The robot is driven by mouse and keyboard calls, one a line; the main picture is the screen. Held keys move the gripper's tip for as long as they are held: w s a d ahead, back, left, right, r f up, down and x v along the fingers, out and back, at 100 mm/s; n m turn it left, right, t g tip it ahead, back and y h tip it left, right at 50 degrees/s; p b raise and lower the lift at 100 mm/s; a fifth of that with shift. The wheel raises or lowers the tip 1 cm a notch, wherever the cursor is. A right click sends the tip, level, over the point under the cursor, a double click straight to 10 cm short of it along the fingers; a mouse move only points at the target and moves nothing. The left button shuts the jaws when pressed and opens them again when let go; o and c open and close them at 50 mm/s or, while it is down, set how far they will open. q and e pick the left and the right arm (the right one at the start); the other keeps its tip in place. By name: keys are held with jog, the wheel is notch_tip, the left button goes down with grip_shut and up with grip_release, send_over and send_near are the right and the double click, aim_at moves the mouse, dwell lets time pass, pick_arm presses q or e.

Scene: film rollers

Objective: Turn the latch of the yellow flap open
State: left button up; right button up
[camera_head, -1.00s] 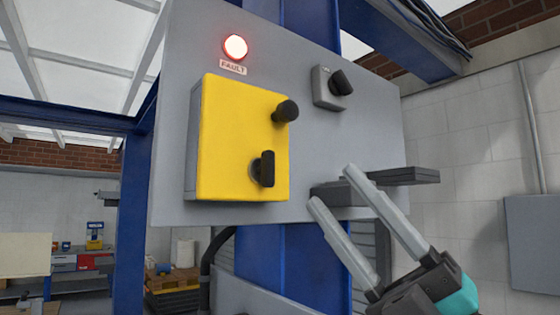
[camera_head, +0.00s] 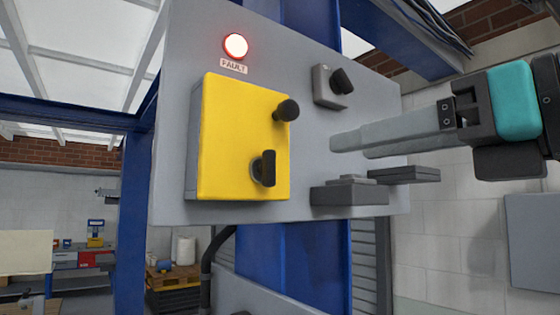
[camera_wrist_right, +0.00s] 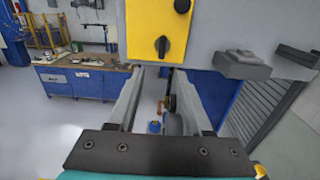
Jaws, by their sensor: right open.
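The yellow flap (camera_head: 235,140) is closed on the grey panel. Its black latch (camera_head: 264,169) sits near the lower right corner with its handle upright; a black round knob (camera_head: 286,110) is above it at the right edge. My right gripper (camera_head: 348,144) is to the right of the flap, apart from it, fingers pointing left. In the right wrist view the flap (camera_wrist_right: 140,28) and latch (camera_wrist_right: 162,46) lie ahead, at the top, and the right gripper (camera_wrist_right: 152,72) is open with nothing between its fingers. My left gripper is not in view.
A red lit lamp (camera_head: 235,45) labelled FAULT is above the flap. A grey rotary switch (camera_head: 330,87) sits at the panel's upper right. Dark grey ledge-like blocks (camera_head: 349,195) stick out below my right gripper. The space before the flap is clear.

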jog(key=p, duration=0.5)
send_near(273, 164)
jog(key=x, duration=0.7)
jog(key=shift+r, duration=0.1)
jog(key=shift+w+a, duration=0.45)
jog(key=shift+w, duration=0.1)
jog(key=shift+c, duration=0.2)
grip_shut()
